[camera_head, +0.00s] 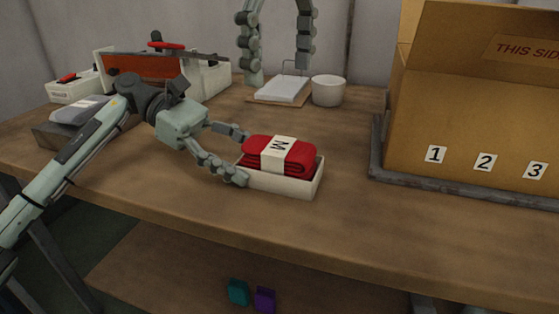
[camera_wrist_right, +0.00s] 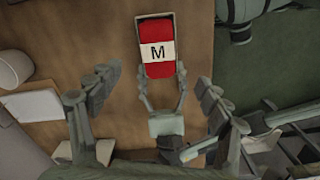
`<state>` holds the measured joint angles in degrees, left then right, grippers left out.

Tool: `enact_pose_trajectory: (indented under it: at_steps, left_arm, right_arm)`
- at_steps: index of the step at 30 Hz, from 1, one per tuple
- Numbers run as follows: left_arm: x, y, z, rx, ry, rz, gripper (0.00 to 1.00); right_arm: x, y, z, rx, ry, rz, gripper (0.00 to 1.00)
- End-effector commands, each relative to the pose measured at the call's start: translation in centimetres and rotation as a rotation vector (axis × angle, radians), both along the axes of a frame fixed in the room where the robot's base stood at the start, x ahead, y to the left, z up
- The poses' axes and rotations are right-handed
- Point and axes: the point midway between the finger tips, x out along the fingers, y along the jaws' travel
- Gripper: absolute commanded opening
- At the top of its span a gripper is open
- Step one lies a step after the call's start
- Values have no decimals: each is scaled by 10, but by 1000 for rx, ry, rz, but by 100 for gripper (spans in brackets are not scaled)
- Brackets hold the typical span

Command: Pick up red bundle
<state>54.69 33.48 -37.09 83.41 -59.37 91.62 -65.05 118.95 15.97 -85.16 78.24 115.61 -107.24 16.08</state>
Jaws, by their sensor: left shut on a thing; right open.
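The red bundle (camera_head: 302,160) has a white band marked M and lies in a small white open box (camera_head: 280,184) near the table's front. It also shows in the right wrist view (camera_wrist_right: 157,68), top centre. My left gripper (camera_head: 243,156) comes in from the left, its fingers on either side of the box's left end; it looks shut on the box, with the bundle inside. In the right wrist view the left gripper (camera_wrist_right: 164,82) straddles the box's lower end. My right gripper (camera_head: 279,65) is open and empty, fingers down, above the table's back; its fingers (camera_wrist_right: 158,95) show wide apart.
A large cardboard box (camera_head: 480,115) with numbered labels stands at right on a grey tray (camera_head: 377,150). A white cup (camera_head: 328,91) and a pad (camera_head: 282,90) sit at the back. A device with a red handle (camera_head: 167,46) stands back left. Table right of the bundle is clear.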

Motion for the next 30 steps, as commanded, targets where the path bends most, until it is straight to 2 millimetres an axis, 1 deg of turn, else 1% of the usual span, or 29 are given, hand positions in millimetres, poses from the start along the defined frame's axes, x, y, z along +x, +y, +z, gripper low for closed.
enact_pose_trajectory:
  at_steps: [1,3,7,9,11,18,21,26,30]
  left_arm:
    - [0,0,0,0,0,0,37]
    - [0,0,0,0,0,0,37]
    - [0,0,0,0,0,0,37]
    - [0,0,0,0,0,0,37]
    - [0,0,0,0,0,0,37]
    - [0,0,0,0,0,0,37]
    - [0,0,0,0,0,0,37]
    - [0,0,0,0,0,0,37]
    - [0,0,0,0,0,0,37]
  right_arm:
    - [0,0,1,1,0,77,78]
    - [0,0,3,0,1,176,78]
    - [-1,-1,4,0,1,290,78]
    - [-1,-1,0,-2,1,318,78]
    - [-1,-1,-7,-3,2,329,78]
    - [-1,-1,-48,-3,2,329,78]
    - [0,-1,-58,-1,0,328,78]
    - [1,0,-69,-2,1,327,78]
    - [4,1,-90,-3,2,327,78]
